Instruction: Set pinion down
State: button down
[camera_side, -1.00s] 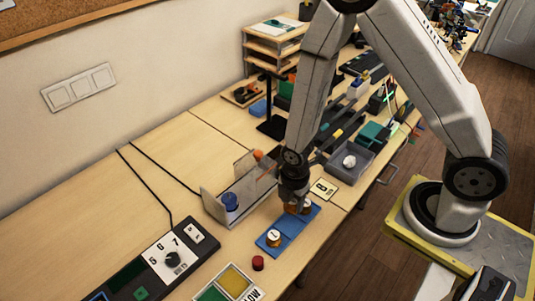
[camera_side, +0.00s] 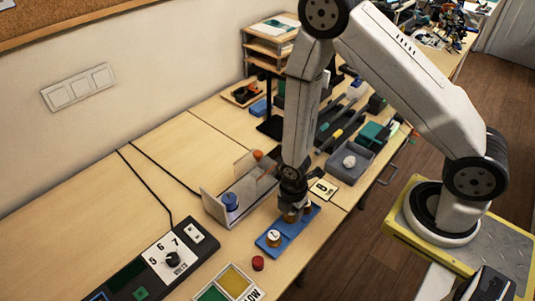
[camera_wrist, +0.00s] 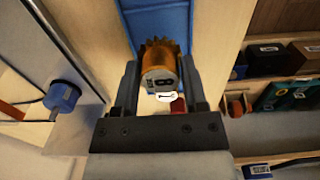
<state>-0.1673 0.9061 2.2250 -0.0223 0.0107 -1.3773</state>
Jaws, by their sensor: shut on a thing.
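My gripper (camera_side: 292,204) points down over the far half of the blue tray (camera_side: 287,233). In the wrist view its jaws (camera_wrist: 160,88) are shut on a brass-coloured toothed pinion (camera_wrist: 157,62) with a dark marked top. In the side view the held pinion (camera_side: 291,216) is partly hidden under the jaws, low at the tray; I cannot tell whether it touches the tray. Another brass piece with a white label (camera_side: 274,239) stands at the tray's near end. The tray shows blue in the wrist view (camera_wrist: 157,18) too.
A clear-walled holder with a blue knob (camera_side: 230,201) stands left of the tray. A red cap (camera_side: 258,263) lies nearby. A dial panel (camera_side: 172,259) and a green-and-yellow bin (camera_side: 235,281) are nearer. A grey bin (camera_side: 351,160) stands behind at the right.

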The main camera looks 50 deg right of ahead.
aim_at(290, 218)
jog(key=shift+f, duration=1.6)
jog(key=shift+f, duration=0.1)
jog(key=shift+c, duration=0.7)
grip_release()
jog(key=shift+r, duration=6.1)
